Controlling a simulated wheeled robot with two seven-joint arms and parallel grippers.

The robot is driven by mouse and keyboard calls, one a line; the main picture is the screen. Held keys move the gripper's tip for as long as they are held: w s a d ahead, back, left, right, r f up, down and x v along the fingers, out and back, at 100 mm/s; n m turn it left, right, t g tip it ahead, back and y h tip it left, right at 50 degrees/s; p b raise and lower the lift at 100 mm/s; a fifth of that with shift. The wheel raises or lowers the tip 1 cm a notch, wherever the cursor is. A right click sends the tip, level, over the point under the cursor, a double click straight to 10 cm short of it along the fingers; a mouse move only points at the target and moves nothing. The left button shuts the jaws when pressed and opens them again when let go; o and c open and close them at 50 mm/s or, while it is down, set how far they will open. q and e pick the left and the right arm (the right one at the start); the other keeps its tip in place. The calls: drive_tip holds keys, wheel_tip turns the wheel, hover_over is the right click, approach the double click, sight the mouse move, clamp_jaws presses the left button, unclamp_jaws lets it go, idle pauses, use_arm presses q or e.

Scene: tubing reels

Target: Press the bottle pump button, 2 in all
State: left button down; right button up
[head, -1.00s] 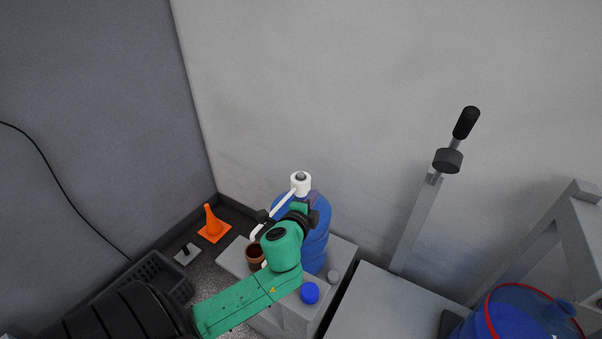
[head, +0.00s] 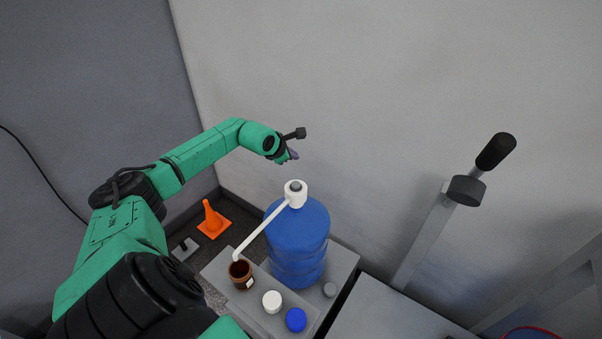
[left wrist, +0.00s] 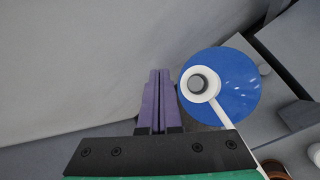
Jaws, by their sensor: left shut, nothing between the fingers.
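A blue water bottle (head: 300,240) stands upright on a grey stand. A white pump (head: 297,195) with a grey button (head: 295,186) on top is fitted to its neck. The pump's long spout slopes down left to a brown cup (head: 240,272). My left gripper (head: 293,155) is shut and empty, above the pump in the head view. In the left wrist view its purple fingers (left wrist: 158,100) lie together, left of the button (left wrist: 198,83) and apart from it. My right gripper is not in view.
A white-lidded jar (head: 272,301), a blue lid (head: 296,319) and a small grey cap (head: 330,289) sit in front of the bottle. A lever with a black handle (head: 495,151) rises at right. The wall is close behind.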

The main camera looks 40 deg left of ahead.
sight(296, 183)
use_arm(q)
drive_tip(key=f+b, duration=0.3)
drive_tip(key=f, duration=0.1)
drive_tip(key=f+b, duration=0.3)
drive_tip(key=f, duration=0.1)
drive_tip(key=shift+s+f, duration=0.2)
drive_tip(key=shift+f, duration=0.05)
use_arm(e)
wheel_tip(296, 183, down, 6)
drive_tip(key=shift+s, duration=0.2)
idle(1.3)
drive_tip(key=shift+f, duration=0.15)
use_arm(q)
drive_tip(key=shift+f+b, duration=0.4)
drive_tip(key=shift+b, duration=0.2)
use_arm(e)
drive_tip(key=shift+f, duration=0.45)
